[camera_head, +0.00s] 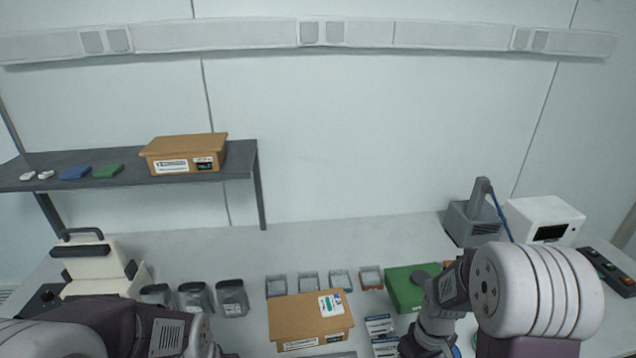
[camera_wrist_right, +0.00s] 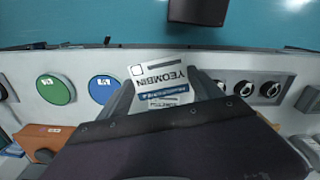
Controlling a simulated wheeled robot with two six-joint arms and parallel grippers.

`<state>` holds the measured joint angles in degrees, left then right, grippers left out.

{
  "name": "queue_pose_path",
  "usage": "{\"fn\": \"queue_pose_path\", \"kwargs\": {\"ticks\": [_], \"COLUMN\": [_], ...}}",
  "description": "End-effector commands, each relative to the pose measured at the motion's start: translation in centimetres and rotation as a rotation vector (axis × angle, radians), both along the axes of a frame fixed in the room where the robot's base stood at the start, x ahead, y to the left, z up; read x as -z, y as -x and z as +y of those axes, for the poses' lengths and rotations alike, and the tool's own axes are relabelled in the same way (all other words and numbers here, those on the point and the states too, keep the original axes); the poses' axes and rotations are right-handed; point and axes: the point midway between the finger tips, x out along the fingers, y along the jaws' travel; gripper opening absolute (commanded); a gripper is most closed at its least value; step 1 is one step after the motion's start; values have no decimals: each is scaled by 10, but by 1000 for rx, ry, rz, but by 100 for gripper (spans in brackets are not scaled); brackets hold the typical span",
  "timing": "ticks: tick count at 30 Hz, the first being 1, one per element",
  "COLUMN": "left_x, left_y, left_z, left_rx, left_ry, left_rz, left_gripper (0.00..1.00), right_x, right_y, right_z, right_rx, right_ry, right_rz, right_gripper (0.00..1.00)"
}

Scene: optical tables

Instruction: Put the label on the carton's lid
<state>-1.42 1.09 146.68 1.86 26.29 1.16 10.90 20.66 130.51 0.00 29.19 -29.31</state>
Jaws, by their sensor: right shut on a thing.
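A brown carton (camera_head: 298,316) with a closed lid stands at the front middle of the table.
Small open trays (camera_head: 308,283) stand behind the carton, dark bins (camera_head: 232,297) at its left. A green box (camera_head: 405,289) and white-and-blue labels (camera_head: 379,325) lie at its right. A shelf (camera_head: 239,160) at the back left bears another carton (camera_head: 186,152). The table's back middle is clear.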

Motion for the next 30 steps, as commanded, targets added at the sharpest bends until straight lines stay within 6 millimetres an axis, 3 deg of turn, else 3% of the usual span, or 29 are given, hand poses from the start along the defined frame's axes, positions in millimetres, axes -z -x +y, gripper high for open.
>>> {"fn": "queue_pose_path", "kwargs": {"ticks": [3,6,15,24,30], "left_x": [4,5,4,4,4], "left_y": [0,0,0,0,0], "left_z": [0,0,0,0,0], "left_rx": [0,0,0,0,0], "left_ry": [0,0,0,0,0], "left_rz": [0,0,0,0,0], "left_gripper": [0,0,0,0,0], "right_x": [4,4,-1,-1,-4], "right_y": [-18,-28,-35,-34,-15], "right_z": [35,52,54,53,53], "right_rx": [-14,57,304,319,279], "right_ry": [2,1,2,2,3], "right_rz": [-5,-7,-6,-5,-7], "right_gripper": [32,32,32,32,32]}}
